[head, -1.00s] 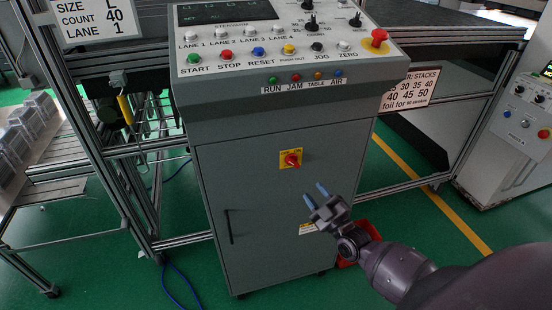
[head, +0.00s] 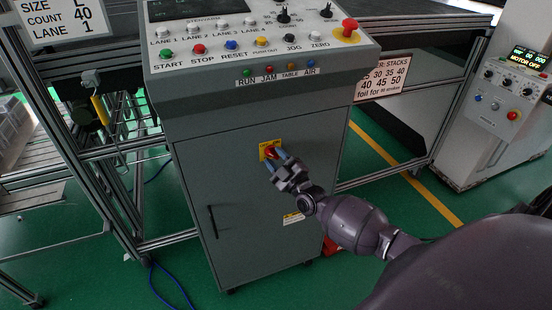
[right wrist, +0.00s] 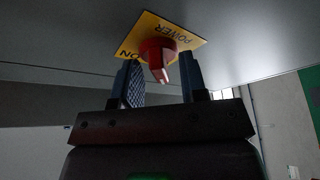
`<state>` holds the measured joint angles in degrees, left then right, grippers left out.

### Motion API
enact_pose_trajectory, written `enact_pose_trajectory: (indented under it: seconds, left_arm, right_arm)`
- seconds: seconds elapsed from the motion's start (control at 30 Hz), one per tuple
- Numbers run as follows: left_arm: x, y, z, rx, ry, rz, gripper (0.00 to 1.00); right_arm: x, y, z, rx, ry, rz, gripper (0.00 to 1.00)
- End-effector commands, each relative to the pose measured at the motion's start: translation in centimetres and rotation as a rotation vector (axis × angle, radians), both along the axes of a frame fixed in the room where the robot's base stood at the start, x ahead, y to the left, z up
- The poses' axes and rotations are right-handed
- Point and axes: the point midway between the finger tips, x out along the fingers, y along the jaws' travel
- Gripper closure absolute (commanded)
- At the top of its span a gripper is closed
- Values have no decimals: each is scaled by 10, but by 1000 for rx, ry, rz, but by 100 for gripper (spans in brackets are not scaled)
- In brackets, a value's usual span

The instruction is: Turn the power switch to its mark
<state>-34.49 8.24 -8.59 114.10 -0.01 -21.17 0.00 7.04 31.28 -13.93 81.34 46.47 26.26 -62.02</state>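The power switch is a red rotary knob (right wrist: 158,58) on a yellow plate (right wrist: 186,33) marked POWER and ON. In the head view the yellow plate (head: 263,152) sits on the front of the grey cabinet, and my gripper partly covers the knob. My right gripper (head: 277,161) is at the switch with its fingers pointing at the panel. In the right wrist view my right gripper (right wrist: 162,82) is open, one blue finger on each side of the knob's handle, with gaps visible. My left gripper is not in view.
The grey cabinet (head: 235,215) carries a sloped control panel (head: 215,62) with buttons and a red emergency knob (head: 347,29). A frame of metal rails (head: 105,190) stands at left. A second console (head: 495,110) stands at right. Green floor lies between.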

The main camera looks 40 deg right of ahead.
Motion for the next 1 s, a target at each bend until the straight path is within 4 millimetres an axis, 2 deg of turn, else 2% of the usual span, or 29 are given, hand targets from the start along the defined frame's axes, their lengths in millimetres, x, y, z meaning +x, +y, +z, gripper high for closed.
enact_pose_trajectory:
  seconds: [0.3,0.5,0.57,1.0]
  left_arm:
    - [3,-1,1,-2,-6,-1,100]
    - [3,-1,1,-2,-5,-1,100]
    - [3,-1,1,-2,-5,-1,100]
    - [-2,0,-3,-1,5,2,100]
  right_arm:
    - [2,0,1,0,0,0,62]
    - [2,0,1,0,0,0,93]
    - [2,0,1,0,0,0,100]
    - [2,0,0,73,-17,-1,100]
